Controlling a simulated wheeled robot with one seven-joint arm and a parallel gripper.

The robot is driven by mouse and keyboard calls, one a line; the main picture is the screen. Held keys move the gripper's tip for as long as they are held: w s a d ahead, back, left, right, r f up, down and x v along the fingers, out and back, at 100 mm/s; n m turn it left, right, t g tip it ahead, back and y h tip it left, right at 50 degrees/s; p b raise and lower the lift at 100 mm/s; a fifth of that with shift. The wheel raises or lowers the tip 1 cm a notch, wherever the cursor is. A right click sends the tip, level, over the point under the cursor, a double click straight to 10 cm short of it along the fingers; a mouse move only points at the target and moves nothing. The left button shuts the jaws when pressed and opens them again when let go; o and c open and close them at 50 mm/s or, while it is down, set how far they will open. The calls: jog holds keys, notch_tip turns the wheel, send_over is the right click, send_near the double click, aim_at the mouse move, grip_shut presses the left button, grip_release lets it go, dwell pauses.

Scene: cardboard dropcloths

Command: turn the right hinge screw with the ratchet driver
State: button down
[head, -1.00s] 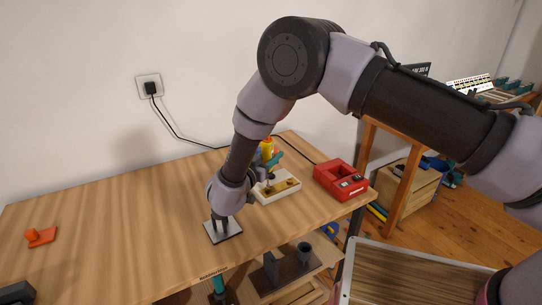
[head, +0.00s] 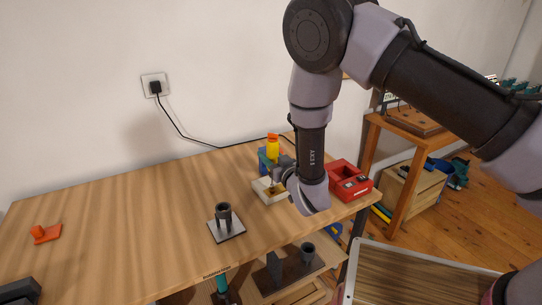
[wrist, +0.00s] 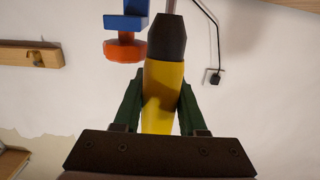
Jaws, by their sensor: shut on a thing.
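My gripper (head: 281,166) is over the pale hinge board (head: 262,193) near the back right of the workbench. In the wrist view my gripper (wrist: 160,82) is shut on the yellow handle of the ratchet driver (wrist: 163,88), with a green finger on each side. The driver's black collar and metal shaft run out of the top of that picture, so its tip is out of sight. The yellow handle (head: 273,150) also shows in the head view. My gripper and wrist hide part of the board. The right hinge screw and any contact with it cannot be made out.
A grey plate with a dark holder (head: 226,229) stands left of the board. A red box (head: 350,181) stands close on the right. A blue and orange fixture (wrist: 124,48) is beside the driver. The bench's left half is mostly clear, apart from an orange piece (head: 45,234).

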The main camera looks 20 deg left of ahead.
jog(key=shift+s+n+g+y, duration=0.1)
jog(key=shift+n+g+y, duration=0.3)
jog(key=shift+g, duration=0.1)
jog(key=shift+s+f, duration=0.1)
jog(key=shift+f, duration=0.15)
